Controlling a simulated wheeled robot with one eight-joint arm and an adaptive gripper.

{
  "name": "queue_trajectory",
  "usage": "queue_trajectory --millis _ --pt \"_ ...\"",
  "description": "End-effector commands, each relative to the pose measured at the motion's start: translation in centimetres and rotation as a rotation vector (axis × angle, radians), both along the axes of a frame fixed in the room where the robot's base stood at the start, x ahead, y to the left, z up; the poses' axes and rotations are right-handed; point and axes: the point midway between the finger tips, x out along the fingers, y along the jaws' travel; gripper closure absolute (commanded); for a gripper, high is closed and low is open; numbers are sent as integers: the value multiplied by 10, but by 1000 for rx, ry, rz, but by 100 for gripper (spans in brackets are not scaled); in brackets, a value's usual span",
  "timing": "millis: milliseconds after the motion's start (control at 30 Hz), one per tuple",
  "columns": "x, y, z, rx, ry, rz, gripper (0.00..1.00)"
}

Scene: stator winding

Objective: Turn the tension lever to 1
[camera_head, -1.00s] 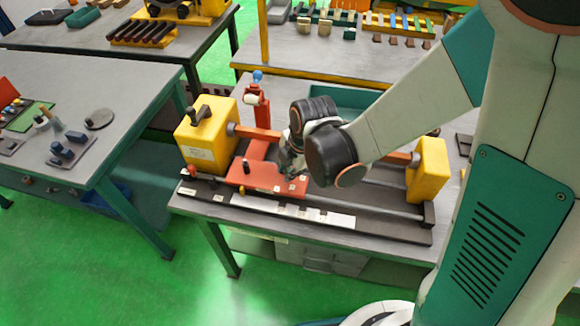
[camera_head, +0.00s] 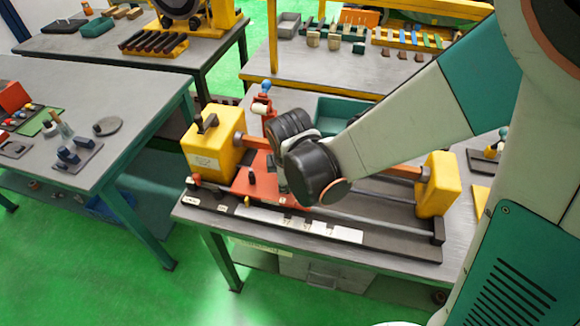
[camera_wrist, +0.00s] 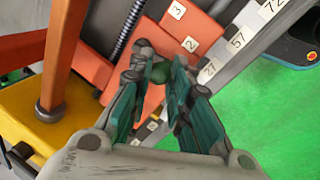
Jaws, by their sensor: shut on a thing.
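The tension lever's dark green knob (camera_wrist: 160,72) shows between my fingertips in the wrist view, over a red plate (camera_wrist: 203,30). My gripper (camera_wrist: 160,80) is shut on it. Number labels 3 (camera_wrist: 177,10) and 2 (camera_wrist: 190,44) lie on the plate above and to the right of the knob. A third small label (camera_wrist: 152,125), apparently 1, shows below between the fingers. In the head view my gripper (camera_head: 282,183) is low over the red plate (camera_head: 252,180); my wrist hides the lever. The lever's exact pointing cannot be told.
The winding machine has yellow blocks at the left (camera_head: 212,150) and right (camera_head: 436,185). A black rail with white number strips (camera_head: 318,230) runs along the front. A red post with a blue knob (camera_head: 265,95) stands behind. A green tray (camera_head: 345,110) lies at the back.

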Motion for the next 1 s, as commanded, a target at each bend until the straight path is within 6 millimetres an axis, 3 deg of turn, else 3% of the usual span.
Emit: queue_trajectory --millis 400,933,967,1000 --pt "2 9 0 1 0 -186 100" --pt "3 10 0 1 0 -209 100" --pt "3 10 0 1 0 -209 75" --pt "3 10 0 1 0 -209 66"
